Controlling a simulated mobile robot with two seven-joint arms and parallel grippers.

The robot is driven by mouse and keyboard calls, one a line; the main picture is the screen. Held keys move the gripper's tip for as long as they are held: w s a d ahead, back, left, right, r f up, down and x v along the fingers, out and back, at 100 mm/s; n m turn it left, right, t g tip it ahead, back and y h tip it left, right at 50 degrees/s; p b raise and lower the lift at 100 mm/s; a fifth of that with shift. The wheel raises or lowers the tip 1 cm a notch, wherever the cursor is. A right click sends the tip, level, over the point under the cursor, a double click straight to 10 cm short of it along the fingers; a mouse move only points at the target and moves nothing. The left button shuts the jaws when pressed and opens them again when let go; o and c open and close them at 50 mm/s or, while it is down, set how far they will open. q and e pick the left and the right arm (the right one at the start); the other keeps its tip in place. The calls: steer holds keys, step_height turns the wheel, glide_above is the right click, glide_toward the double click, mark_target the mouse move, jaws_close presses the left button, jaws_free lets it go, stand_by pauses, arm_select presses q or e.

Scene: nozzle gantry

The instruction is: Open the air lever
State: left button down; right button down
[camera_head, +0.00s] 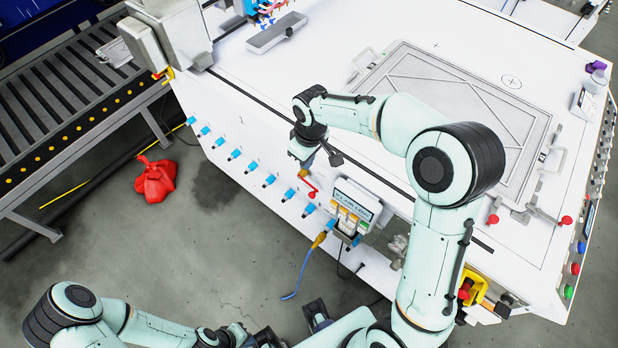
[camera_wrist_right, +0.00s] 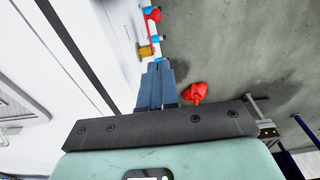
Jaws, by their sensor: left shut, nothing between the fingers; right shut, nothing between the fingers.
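The red air lever (camera_head: 309,187) sits on a brass-coloured fitting at the front face of the white gantry table. In the right wrist view the lever (camera_wrist_right: 151,30) lies just beyond the fingertips, beside the brass fitting (camera_wrist_right: 146,51). My right gripper (camera_head: 309,161) points down beside the lever at the table edge. Its blue fingers (camera_wrist_right: 158,64) are together with nothing between them. I cannot tell whether they touch the fitting. My left gripper (camera_head: 266,338) is low at the bottom edge of the head view, partly cut off and away from the lever.
A row of blue fittings (camera_head: 269,180) lines the table's front face. A labelled panel (camera_head: 354,205) is right of the lever, with a blue hose (camera_head: 297,283) below. A red bag (camera_head: 155,181) lies on the floor. A roller conveyor (camera_head: 62,95) is at left.

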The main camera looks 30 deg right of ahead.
glide_above(308, 183)
steer(key=s+a, duration=0.1)
steer(key=a, duration=0.1)
step_height(308, 183, down, 10)
steer(key=shift+s+d+f+b, duration=0.2)
steer(key=shift+s+f, duration=0.15)
steer(key=shift+f, duration=0.15)
steer(key=shift+s+d+f+b, duration=0.2)
steer(key=shift+s+f, duration=0.15)
steer(key=shift+f, duration=0.15)
arm_select(q)
steer(key=shift+s+f, duration=0.2)
steer(key=shift+f, duration=0.25)
arm_select(e)
steer(key=shift+s+d+f, duration=0.1)
steer(key=shift+s+f, duration=0.2)
steer(key=shift+f, duration=0.35)
